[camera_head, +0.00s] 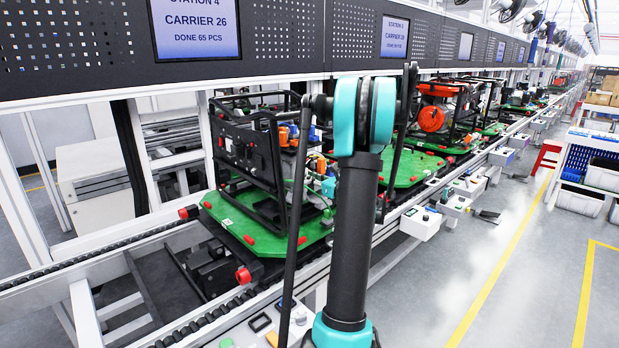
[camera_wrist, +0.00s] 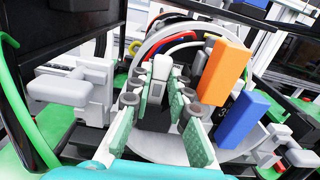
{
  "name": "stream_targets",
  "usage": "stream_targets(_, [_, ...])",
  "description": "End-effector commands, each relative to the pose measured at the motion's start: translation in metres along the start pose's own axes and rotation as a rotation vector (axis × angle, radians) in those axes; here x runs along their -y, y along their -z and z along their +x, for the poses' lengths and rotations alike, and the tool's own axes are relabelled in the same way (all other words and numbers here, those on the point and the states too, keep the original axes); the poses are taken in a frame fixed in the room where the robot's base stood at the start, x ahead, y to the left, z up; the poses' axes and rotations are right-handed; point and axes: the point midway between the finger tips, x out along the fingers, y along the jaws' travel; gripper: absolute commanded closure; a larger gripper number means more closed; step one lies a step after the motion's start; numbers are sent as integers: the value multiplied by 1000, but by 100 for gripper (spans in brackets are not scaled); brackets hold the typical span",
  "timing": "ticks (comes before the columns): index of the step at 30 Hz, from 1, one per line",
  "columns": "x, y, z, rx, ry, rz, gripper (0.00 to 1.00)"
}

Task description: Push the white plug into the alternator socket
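In the wrist view, my gripper (camera_wrist: 161,84) reaches in with its two green-padded fingers apart. A small white block with a rounded top, which looks like the white plug (camera_wrist: 162,66), shows between the fingertips. I cannot tell whether the pads touch it. Behind and around the fingers is a round grey housing with a pale ring (camera_wrist: 148,143), probably the alternator; its socket is not clearly visible. In the head view, my upright arm hides the gripper and the plug, and the generator in its black frame (camera_head: 252,150) stands just left of the arm.
An orange block (camera_wrist: 225,72) and a blue block (camera_wrist: 237,117) stand close right of the fingers. A white fitting (camera_wrist: 75,89) is at left. Black frame bars surround the work. The generator rests on a green pallet (camera_head: 235,226) on the conveyor. The aisle at right is clear.

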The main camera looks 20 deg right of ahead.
Motion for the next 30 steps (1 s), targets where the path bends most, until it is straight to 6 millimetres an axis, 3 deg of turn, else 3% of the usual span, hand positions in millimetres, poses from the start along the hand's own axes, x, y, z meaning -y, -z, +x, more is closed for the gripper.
stream_targets(1, [0, 0, 0, -1, 0, 0, 75])
stream_targets(5, [0, 0, 0, -1, 1, 0, 59])
stream_targets(17, [1, 0, -2, -1, 2, -1, 59])
stream_targets(30, [1, 0, -59, -1, 4, -1, 59])
